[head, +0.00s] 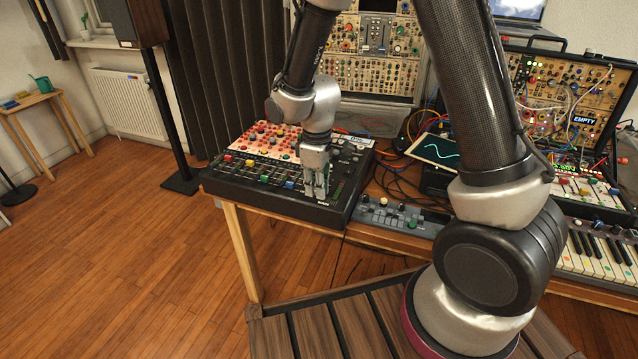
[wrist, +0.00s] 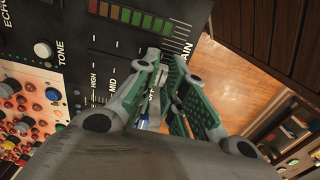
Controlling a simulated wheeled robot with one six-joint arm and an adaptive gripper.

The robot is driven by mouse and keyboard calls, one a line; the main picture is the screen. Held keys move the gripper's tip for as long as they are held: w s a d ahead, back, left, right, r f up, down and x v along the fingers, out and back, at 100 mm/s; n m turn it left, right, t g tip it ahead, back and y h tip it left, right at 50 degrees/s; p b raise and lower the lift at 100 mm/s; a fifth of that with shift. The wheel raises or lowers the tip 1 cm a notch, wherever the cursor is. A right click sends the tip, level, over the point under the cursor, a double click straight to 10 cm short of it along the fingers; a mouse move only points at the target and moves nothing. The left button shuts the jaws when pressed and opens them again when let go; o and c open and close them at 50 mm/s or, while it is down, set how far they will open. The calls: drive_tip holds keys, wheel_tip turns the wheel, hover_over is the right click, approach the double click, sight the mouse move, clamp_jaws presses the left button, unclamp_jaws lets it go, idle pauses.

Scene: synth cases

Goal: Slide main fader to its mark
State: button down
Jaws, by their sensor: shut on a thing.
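The mixer (head: 346,170) is a black console on the wooden table, and its dark panel (wrist: 78,42) fills the upper left of the wrist view. My gripper (head: 318,190) points down at its front right part. In the wrist view my gripper (wrist: 168,82) has its green-padded fingers close together beside the MAIN lettering (wrist: 183,40), shut on the main fader. The fader's cap is mostly hidden between the pads, with a pale piece showing there. Its mark cannot be made out. A small blue piece (wrist: 143,122) shows beside the fingers.
Coloured fader caps, one of them blue (head: 289,184), stand left of my gripper. A level meter (wrist: 132,16) lies beside the fingers. A small grey controller (head: 375,215), a tablet (head: 436,150) and a keyboard (head: 603,262) lie to the right. Cables run behind.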

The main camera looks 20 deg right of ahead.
drive_tip(key=c, duration=1.5)
unclamp_jaws()
drive_tip(key=shift+s, duration=0.1)
wheel_tip(320, 180, up, 12)
drive_tip(key=s+d+r+m+t, duration=0.1)
drive_tip(key=s+d+r+m, duration=0.2)
drive_tip(key=s+d, duration=0.3)
drive_tip(key=s+d+r+m+t, duration=0.2)
drive_tip(key=s+d+r+m, duration=0.2)
drive_tip(key=s+d+r, duration=0.2)
drive_tip(key=s+d+r+m+t, duration=0.1)
drive_tip(key=s+d+r+m, duration=0.2)
drive_tip(key=s+d+r, duration=0.2)
drive_tip(key=shift+s+d+r+m, duration=0.15)
drive_tip(key=shift+s+d+m, duration=0.25)
drive_tip(key=shift+s+d, duration=1)
